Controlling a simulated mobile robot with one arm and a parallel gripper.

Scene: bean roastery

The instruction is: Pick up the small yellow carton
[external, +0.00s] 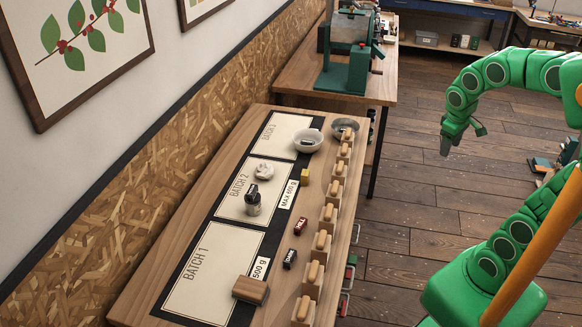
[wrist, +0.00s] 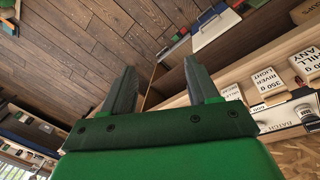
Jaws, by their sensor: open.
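The small yellow carton (external: 305,175) stands on the wooden table, just right of the BATCH 2 panel and near the upper end of the MAX 600 g label. My gripper (external: 447,146) hangs over the floor, well to the right of the table and apart from the carton. In the wrist view its two dark fingers (wrist: 160,75) are spread with nothing between them. I cannot make out the yellow carton in the wrist view.
A white bowl (external: 308,141), a metal dish (external: 345,128), a jar (external: 253,204), a red box (external: 300,227), a black box (external: 290,259) and a wooden block (external: 250,290) stand around. Open floor lies between table and arm.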

